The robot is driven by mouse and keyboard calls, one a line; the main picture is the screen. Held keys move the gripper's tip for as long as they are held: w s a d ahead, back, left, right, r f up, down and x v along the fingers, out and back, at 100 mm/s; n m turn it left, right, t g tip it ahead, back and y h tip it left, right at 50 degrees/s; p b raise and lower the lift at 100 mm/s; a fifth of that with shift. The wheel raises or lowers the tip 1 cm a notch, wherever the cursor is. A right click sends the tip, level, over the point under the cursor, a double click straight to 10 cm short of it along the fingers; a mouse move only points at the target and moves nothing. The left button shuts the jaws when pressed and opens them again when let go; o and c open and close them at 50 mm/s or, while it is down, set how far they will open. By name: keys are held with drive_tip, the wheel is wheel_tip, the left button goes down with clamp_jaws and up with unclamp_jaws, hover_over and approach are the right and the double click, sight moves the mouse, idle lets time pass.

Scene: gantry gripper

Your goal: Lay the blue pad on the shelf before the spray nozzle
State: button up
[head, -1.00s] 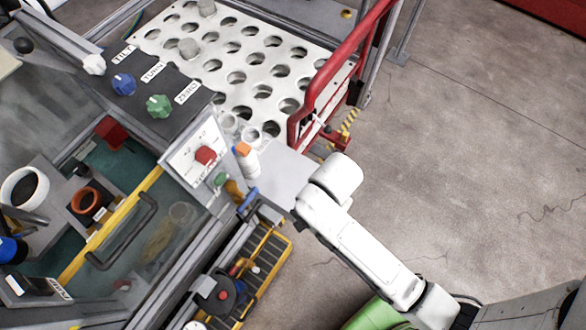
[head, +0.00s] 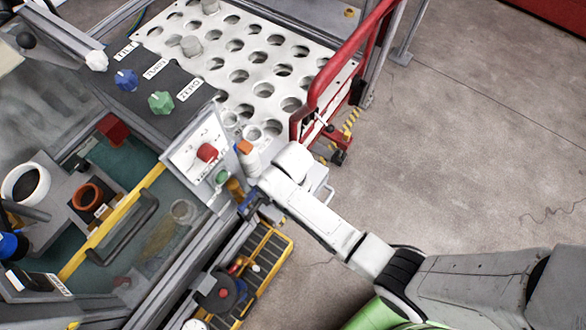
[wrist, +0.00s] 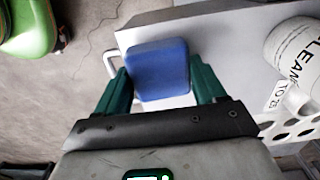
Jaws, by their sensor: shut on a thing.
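The blue pad (wrist: 158,68) is held between the green fingers of my gripper (wrist: 160,78) in the wrist view, which is shut on it. Behind the pad in that view lies the pale grey shelf (wrist: 228,45); I cannot tell whether the pad touches it. A white spray bottle (wrist: 297,55) with "CLEAN" lettering stands to the right, apart from the pad. In the head view, the bottle's orange nozzle (head: 244,147) shows just left of my arm's end. My arm covers most of the shelf there, and I cannot make out the gripper or pad.
A metal loop handle (wrist: 110,64) sticks out at the shelf's edge. A white perforated rack (head: 230,62) lies behind, with a red rail (head: 340,62) on its right. A control panel with a red button (head: 207,152) stands left of the bottle. Open floor lies to the right.

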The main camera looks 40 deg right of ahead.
drive_tip(key=shift+f, duration=0.6)
drive_tip(key=o, duration=1.2)
drive_tip(key=shift+c, duration=0.2)
drive_tip(key=shift+r, duration=0.15)
wheel_tip(320, 180, up, 12)
drive_tip(key=s+d+r+n, duration=0.3)
drive_tip(key=s+n, duration=0.3)
drive_tip(key=s, duration=0.2)
drive_tip(key=s+d+r+n+t, duration=0.1)
drive_tip(key=s+d+r+n, duration=0.2)
drive_tip(key=s+d+n, duration=0.2)
drive_tip(key=s+n, duration=0.2)
drive_tip(key=s, duration=0.1)
drive_tip(key=shift+s+r+n+p, duration=0.25)
drive_tip(key=shift+r+n+p, duration=0.05)
drive_tip(key=shift+r+p, duration=0.1)
